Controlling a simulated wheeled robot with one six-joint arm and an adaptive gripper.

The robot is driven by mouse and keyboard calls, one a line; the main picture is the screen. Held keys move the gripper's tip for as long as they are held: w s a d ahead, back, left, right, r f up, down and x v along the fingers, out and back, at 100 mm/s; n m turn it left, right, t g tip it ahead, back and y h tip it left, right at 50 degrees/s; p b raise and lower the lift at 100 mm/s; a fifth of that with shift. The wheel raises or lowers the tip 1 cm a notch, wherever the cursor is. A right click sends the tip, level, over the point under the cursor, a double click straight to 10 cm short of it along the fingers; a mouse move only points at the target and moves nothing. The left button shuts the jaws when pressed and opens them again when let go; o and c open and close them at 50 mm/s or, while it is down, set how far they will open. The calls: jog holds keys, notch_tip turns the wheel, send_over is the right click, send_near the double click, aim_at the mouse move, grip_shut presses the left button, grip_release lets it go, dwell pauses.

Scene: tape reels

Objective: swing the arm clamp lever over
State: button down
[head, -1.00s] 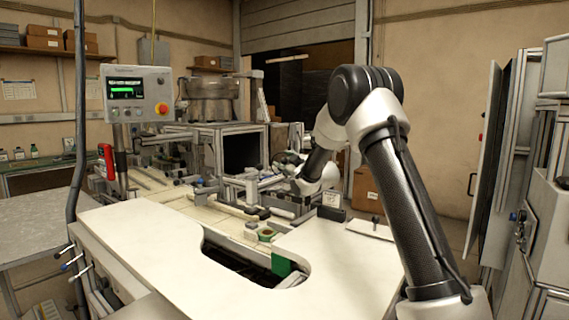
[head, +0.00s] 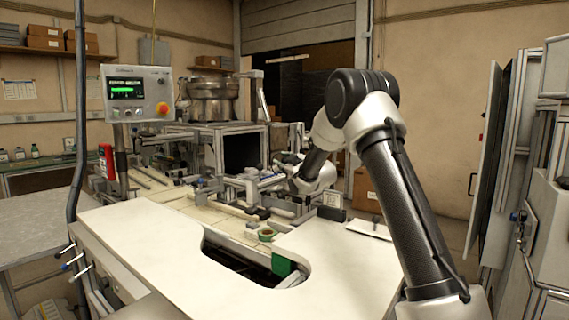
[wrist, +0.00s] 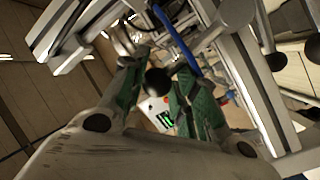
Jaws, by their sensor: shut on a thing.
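In the wrist view my gripper (wrist: 160,78) has its two green-padded fingers closed in on either side of a round black knob, which I take to be the end of the clamp lever (wrist: 158,82). The lever's shaft and pivot cannot be made out. In the head view my gripper (head: 284,161) is at the far side of the bench, among the metal rails. The lever is too small and hidden there to tell its angle.
Metal rails (wrist: 255,90) and a blue tube (wrist: 178,38) run close to the fingers. A green reel (head: 266,234) lies near the cutout in the white worktop (head: 150,235). A control panel (head: 138,93) stands at the left. The worktop front is clear.

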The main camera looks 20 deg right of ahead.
jog(key=shift+s, duration=0.1)
dwell(0.4)
jog(key=a+n, duration=0.1)
jog(key=n, duration=0.1)
jog(key=s+a+f+n+t+y, duration=0.1)
jog(key=n, duration=0.1)
jog(key=s+a+f+n+t, duration=0.1)
jog(key=n, duration=0.1)
jog(key=shift+s+f, duration=0.1)
jog(key=shift+s+a+f, duration=0.2)
jog(key=shift+f, duration=0.2)
dwell(0.4)
jog(key=c, duration=1.3)
grip_release()
jog(key=shift+f, duration=0.1)
jog(key=shift+o, duration=0.7)
jog(key=shift+a, duration=0.1)
